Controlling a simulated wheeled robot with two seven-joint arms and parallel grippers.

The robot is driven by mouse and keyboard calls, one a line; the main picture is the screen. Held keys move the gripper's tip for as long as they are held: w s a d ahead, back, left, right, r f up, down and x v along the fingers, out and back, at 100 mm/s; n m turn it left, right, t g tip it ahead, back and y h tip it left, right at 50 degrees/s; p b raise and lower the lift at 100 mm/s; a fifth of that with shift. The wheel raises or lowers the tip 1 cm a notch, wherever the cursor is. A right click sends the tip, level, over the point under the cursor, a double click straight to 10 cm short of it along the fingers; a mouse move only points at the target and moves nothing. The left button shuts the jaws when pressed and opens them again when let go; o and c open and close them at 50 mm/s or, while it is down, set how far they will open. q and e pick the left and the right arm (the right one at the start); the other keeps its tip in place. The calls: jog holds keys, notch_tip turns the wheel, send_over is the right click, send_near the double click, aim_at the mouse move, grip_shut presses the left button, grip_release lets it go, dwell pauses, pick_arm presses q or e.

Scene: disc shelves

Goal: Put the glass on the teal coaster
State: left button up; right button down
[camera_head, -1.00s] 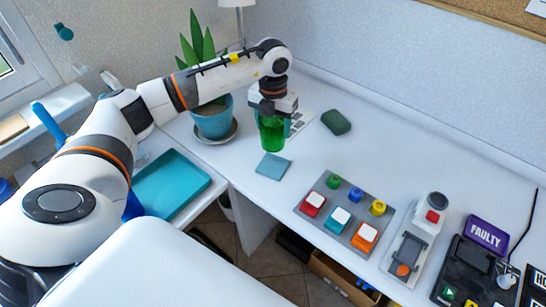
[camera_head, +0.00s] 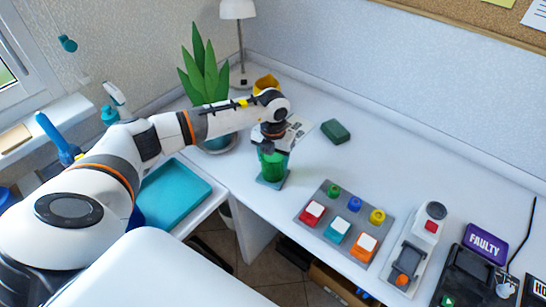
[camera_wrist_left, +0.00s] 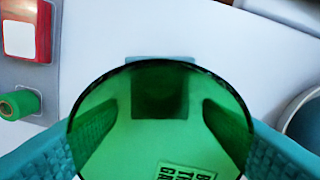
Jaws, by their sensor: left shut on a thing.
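The green see-through glass (camera_head: 273,167) is upright in my left gripper (camera_head: 271,150), which is shut on it from above. In the left wrist view the glass (camera_wrist_left: 160,120) fills the lower middle, between the two teal fingers. The teal coaster (camera_head: 284,183) lies flat on the white desk directly under the glass. In the left wrist view the coaster's edge (camera_wrist_left: 160,59) shows past the glass rim, and a dark square shows through the glass. Whether the glass bottom touches the coaster I cannot tell. My right gripper is out of view.
A grey panel (camera_head: 325,222) with several coloured buttons stands right of the coaster. A potted plant (camera_head: 203,75) and yellow cup (camera_head: 265,84) are behind. A dark green block (camera_head: 335,131) lies back right. A teal tray (camera_head: 172,194) sits left of the desk's edge.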

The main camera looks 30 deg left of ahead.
pick_arm(q)
jog(key=o, duration=1.5)
jog(key=shift+f, duration=0.1)
jog(key=shift+c, duration=0.2)
jog(key=shift+r, duration=0.2)
notch_tip(320, 180, up, 12)
jog(key=b, duration=0.1)
